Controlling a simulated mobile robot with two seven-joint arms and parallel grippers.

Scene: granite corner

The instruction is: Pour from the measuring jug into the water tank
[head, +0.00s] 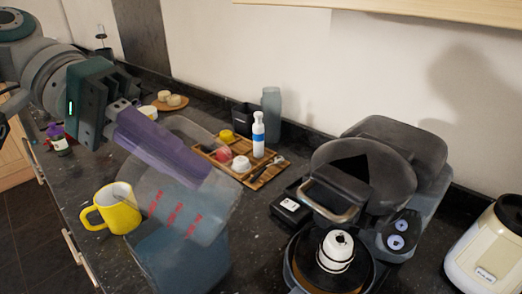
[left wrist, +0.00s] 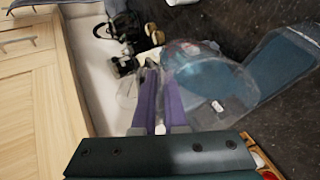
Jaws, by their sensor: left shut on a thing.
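The clear measuring jug (head: 207,205) with red marks is held tilted by my left gripper (head: 195,170), whose purple fingers are shut on it. Bluish liquid shows inside. The jug also shows in the left wrist view (left wrist: 215,80), beyond the fingers (left wrist: 160,105). The bluish see-through water tank (head: 180,262) stands on the counter just below the jug and overlaps it in the head view. It appears to show at the right of the left wrist view (left wrist: 283,72). Whether liquid is running out, I cannot tell. My right gripper is not in view.
A yellow mug (head: 118,212) stands left of the tank, close by. Behind is a wooden tray (head: 262,181) near a white-and-blue bottle (head: 258,138). A cream appliance (head: 490,250) stands far right.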

